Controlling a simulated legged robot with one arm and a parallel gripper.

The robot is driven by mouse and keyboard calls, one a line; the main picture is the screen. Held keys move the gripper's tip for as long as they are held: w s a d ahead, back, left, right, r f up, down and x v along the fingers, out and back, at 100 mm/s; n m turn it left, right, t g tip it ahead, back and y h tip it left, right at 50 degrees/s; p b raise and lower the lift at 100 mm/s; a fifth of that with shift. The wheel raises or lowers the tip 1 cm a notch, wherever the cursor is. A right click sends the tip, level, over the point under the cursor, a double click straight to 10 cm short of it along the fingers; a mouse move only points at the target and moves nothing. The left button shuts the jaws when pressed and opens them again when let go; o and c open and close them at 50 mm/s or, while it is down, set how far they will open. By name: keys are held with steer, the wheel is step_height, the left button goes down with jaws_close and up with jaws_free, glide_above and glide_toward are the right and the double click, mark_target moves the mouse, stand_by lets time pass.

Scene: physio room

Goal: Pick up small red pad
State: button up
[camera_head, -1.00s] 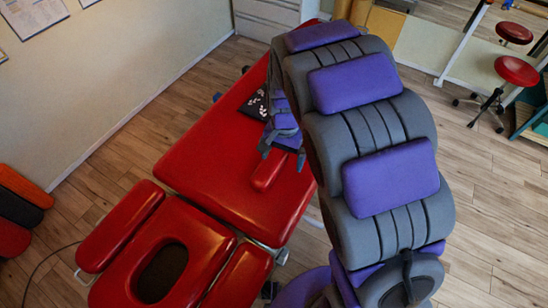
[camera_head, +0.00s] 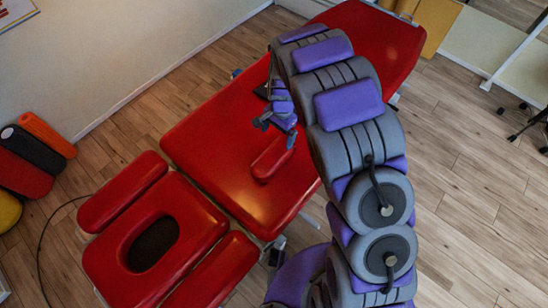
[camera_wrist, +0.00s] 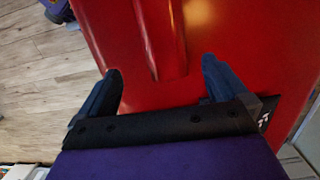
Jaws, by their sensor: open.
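The small red pad (camera_head: 272,158) lies on the red treatment table (camera_head: 215,120), near its front right edge in the head view. It is a narrow, rounded block of the same red as the table. In the wrist view the pad (camera_wrist: 162,35) shows at the top centre, beyond the fingertips. My gripper (camera_head: 277,128) is above the table, just behind the pad in the head view. In the wrist view its two dark fingers (camera_wrist: 162,82) are spread apart with nothing between them but the table surface. The pad's far end is cut off in the wrist view.
A red face-hole headrest (camera_head: 185,222) with armrests adjoins the table's front end. Red, black and orange rolls (camera_head: 40,145) lie by the left wall. A black patterned item (camera_wrist: 264,108) lies on the table.

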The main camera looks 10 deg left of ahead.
mark_target(272, 156)
steer(key=f, duration=0.3)
steer(key=a+f+b, duration=0.1)
steer(key=f, duration=0.2)
steer(key=s+f+b, duration=0.1)
steer(key=f, duration=0.3)
steer(key=shift+a, duration=0.3)
steer(key=shift+d+f, duration=0.25)
steer(key=shift+f, duration=0.55)
steer(key=f+b, duration=0.1)
steer(key=f, duration=0.3)
steer(key=shift+s+a+f+b, duration=0.1)
steer(key=shift+s+a+b, duration=0.1)
steer(key=shift+b, duration=0.15)
steer(key=shift+a+f, duration=0.15)
steer(key=shift+a, duration=0.05)
steer(key=shift+d, duration=0.25)
steer(key=c, duration=0.6)
steer(key=shift+c, duration=1.1)
steer(key=shift+a, duration=0.1)
